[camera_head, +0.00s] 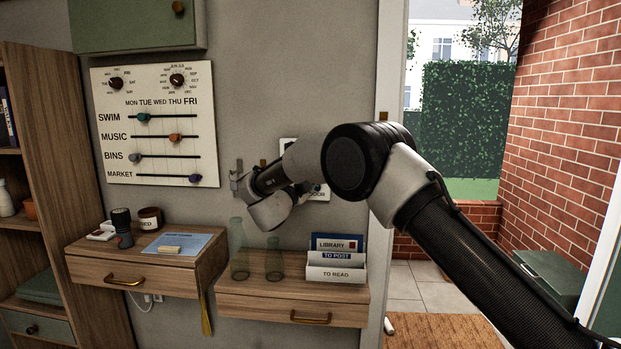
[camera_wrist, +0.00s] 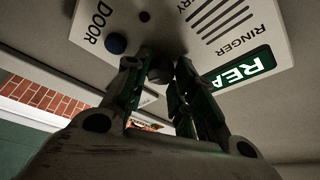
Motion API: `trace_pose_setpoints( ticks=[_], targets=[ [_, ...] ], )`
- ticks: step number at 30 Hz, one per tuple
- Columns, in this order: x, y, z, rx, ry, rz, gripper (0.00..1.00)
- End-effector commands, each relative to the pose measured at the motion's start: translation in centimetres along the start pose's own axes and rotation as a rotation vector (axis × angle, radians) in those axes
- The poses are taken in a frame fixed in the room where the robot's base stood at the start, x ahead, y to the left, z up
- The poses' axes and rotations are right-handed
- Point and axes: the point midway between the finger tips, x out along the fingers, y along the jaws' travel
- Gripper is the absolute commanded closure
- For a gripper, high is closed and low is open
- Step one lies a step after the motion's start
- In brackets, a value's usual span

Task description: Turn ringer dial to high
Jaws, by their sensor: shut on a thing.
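A white intercom panel (camera_wrist: 205,20) fills the top of the wrist view, seen upside down and tilted. In the head view my arm hides most of the panel (camera_head: 320,193) and my fingers.
A desk shelf below holds two glass vases (camera_head: 238,248) and a letter rack (camera_head: 337,262). A board with sliders and dials (camera_head: 155,125) hangs at left. A metal wall fitting (camera_head: 237,178) is left of my wrist. An open doorway is at right.

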Motion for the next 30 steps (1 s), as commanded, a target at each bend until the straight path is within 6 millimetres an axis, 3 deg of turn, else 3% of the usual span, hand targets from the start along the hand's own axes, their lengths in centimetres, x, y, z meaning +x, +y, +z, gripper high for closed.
trace_pose_setpoints(
  ticks=[12,29,30],
  targets=[
    [-0.02,-0.02,0.00,0.172,0.000,0.073,0.98],
    [-0.01,0.00,0.00,0.194,0.000,0.083,0.98],
    [-0.01,0.00,0.00,0.194,0.000,0.083,0.67]
  ],
)
